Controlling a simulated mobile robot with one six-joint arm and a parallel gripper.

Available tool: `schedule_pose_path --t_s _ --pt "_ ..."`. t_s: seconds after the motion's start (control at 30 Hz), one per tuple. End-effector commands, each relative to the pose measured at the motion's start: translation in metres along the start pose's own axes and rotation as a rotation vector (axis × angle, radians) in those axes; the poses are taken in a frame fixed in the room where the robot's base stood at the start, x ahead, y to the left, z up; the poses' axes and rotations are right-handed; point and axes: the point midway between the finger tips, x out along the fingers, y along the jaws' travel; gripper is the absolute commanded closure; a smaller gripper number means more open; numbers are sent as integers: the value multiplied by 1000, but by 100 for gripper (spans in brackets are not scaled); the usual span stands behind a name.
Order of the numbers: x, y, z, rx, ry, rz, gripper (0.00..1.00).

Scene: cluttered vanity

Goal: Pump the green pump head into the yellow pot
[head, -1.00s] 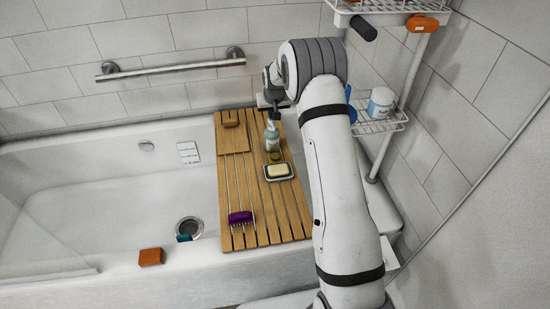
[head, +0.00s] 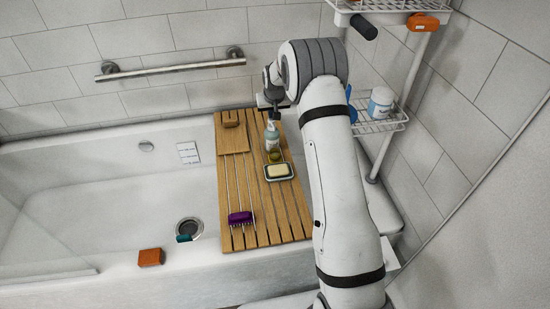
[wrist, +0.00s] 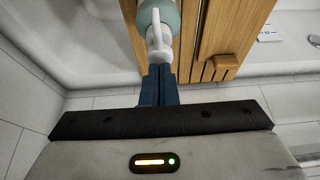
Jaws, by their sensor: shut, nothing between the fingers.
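A pump bottle with a pale green body (head: 272,140) and a light pump head stands on the wooden bath tray (head: 290,219). The small yellow pot (head: 274,157) sits on the tray just in front of the bottle, beside the soap dish. My gripper (wrist: 159,70) is shut and empty, its dark blue fingertips at the pump head. In the head view, my gripper (head: 274,114) is at the bottle's top. I cannot tell if the fingers touch the pump head.
A soap dish with pale soap (head: 278,171) lies in front of the pot. A purple brush (head: 240,218) lies at the tray's front. A wooden block (head: 231,124) is at the back left. A white rack (head: 377,125) stands to the right.

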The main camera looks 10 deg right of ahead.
Motion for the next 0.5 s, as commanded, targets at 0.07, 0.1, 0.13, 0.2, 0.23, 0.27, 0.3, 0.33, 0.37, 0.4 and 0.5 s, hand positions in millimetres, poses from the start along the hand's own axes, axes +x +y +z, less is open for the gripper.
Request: schedule_pose_path --t_s 0.07,0.1,0.13,0.2,0.23,0.27,0.3,0.33,0.37,0.4,0.5 --pt "0 0 0 0 0 0 100" --pt "0 0 0 0 0 0 100" --pt "0 0 0 0 0 0 100" --pt "0 0 0 0 1 0 100" --pt "0 0 0 0 1 0 100" --pt "0 0 0 0 1 0 100" --pt "0 0 0 0 1 0 100" --pt "0 0 0 0 1 0 100" --pt "-1 0 -1 0 1 0 100" --pt "-2 0 -1 0 1 0 100" --pt "-8 0 -4 0 2 0 100"
